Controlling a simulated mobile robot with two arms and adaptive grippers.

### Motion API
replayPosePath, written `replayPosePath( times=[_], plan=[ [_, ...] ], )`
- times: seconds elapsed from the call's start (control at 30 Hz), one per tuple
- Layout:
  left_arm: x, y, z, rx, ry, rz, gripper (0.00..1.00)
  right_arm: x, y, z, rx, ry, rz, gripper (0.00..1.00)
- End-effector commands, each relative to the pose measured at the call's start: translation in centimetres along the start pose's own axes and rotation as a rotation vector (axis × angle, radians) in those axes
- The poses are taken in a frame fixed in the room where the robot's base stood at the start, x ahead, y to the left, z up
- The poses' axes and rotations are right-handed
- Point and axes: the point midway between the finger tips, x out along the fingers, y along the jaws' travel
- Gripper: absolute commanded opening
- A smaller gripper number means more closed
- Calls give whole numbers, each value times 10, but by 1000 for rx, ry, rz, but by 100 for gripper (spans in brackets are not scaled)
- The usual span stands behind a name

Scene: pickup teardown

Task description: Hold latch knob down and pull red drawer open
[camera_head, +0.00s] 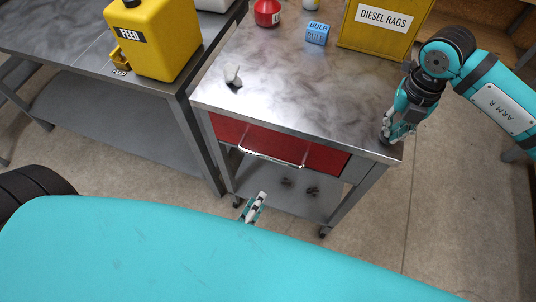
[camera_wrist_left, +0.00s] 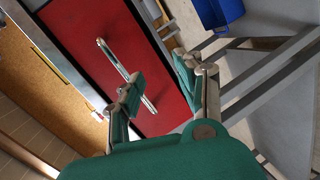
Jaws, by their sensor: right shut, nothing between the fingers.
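The red drawer (camera_head: 318,152) sits under the metal cart's top, its front about flush with the frame. Its silver bar handle (camera_head: 272,158) runs along the front. In the left wrist view the red drawer (camera_wrist_left: 85,40) lies ahead, with the handle (camera_wrist_left: 113,60) partly behind one finger. My left gripper (camera_head: 254,206) is below and in front of the handle in the head view. Its fingers (camera_wrist_left: 158,72) are spread and empty. My right gripper (camera_head: 393,134) is shut, pointing down at the cart top's front right corner. I cannot make out the latch knob there; the gripper may hide it.
On the cart top (camera_head: 300,95) stand a yellow diesel rags box (camera_head: 382,20), a small blue box (camera_head: 317,34), a red container (camera_head: 267,12) and a small white object (camera_head: 233,75). A bench with a yellow feed can (camera_head: 160,40) is at left. Floor is clear at right.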

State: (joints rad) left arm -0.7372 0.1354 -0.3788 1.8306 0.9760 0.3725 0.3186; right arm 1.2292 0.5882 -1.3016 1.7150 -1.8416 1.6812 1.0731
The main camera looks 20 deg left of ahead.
Motion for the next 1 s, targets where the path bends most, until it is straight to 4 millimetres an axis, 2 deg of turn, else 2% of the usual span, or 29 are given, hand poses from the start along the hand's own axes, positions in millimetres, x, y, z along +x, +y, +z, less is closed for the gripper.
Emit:
replayPosePath(
  times=[0.03,0.13,0.27,0.37,0.47,0.8,1.0],
  plan=[
    [-5,17,-7,-67,28,23,36,2,0,-1,0,4,-2,0],
    [-11,42,-18,-173,71,55,36,2,0,-1,0,4,-2,0],
    [-14,57,-26,-245,100,73,36,2,0,-1,0,5,-2,0],
    [-9,61,-29,-260,107,79,36,2,0,-1,0,5,-2,0],
    [5,62,-31,-261,109,80,36,2,0,-1,0,5,-2,0],
    [72,66,-38,-260,106,80,36,2,0,-1,-1,5,-2,0],
    [96,67,-40,-256,105,77,36,2,0,-1,0,4,-2,0]
  ],
)
